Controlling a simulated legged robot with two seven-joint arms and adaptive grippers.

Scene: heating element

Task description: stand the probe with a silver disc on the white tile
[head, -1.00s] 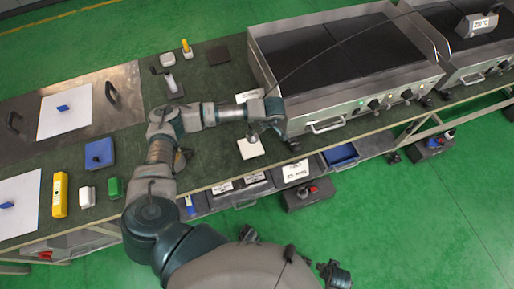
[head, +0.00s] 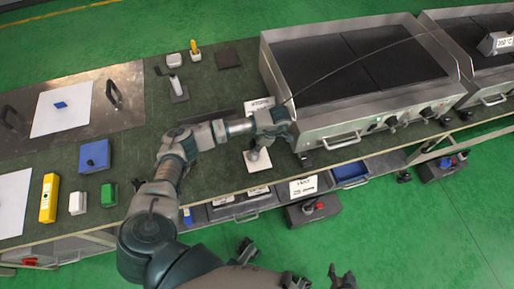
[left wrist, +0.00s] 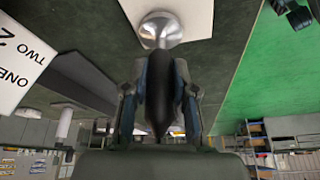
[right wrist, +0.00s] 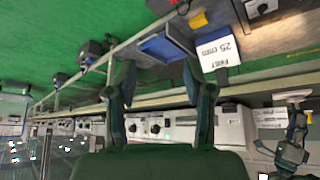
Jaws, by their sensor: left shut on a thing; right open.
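The probe has a dark tapered handle (left wrist: 160,95) and a round silver disc (left wrist: 160,28). My left gripper (left wrist: 160,88) is shut on the handle; in the head view it (head: 277,124) is beside the front left corner of the griddle. The white tile (head: 265,165) lies on the bench near its front edge, and it also shows in the left wrist view (left wrist: 198,14). The disc is over the tile and the probe looks roughly upright. I cannot tell whether the disc touches the tile. My right gripper (right wrist: 160,75) is open and empty, away from the bench top.
The steel griddle (head: 345,65) stands close right of the tile. A thin cable arcs over it. A blue block (head: 94,155), a yellow block (head: 48,198) and a green block (head: 109,194) are on the left. A shelf with trays (head: 350,172) runs below the bench front.

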